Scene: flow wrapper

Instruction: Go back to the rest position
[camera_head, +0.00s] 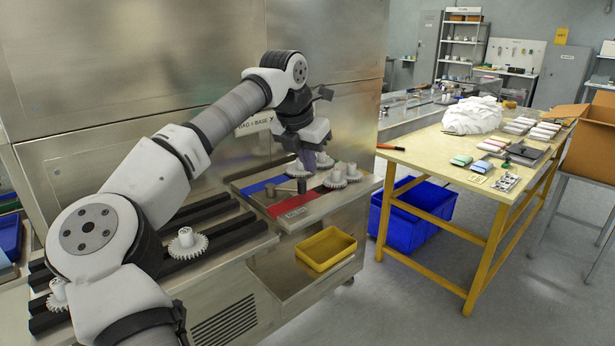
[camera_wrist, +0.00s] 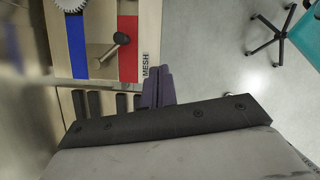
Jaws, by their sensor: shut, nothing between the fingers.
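My gripper (camera_head: 308,163) hangs at the end of my arm over the metal stand with the blue and red strips. Its purple-grey fingers (camera_wrist: 160,86) are together, with nothing seen between them. In the head view, white gears (camera_head: 336,177) with grey hubs sit on the stand, just right of and behind the fingers. A grey peg with a crossbar (camera_wrist: 112,48) stands between the blue strip (camera_wrist: 77,45) and the red strip (camera_wrist: 129,60) in the wrist view. The fingers are beside the red strip there, near the MESH label. Their height above the stand is hard to tell.
Black rails (camera_head: 205,225) carry another white gear (camera_head: 187,243) left of the stand. A yellow bin (camera_head: 325,248) sits on a lower shelf. A steel cabinet wall (camera_head: 150,60) rises close behind my arm. A yellow-legged table (camera_head: 470,165) stands at right, with open floor before it.

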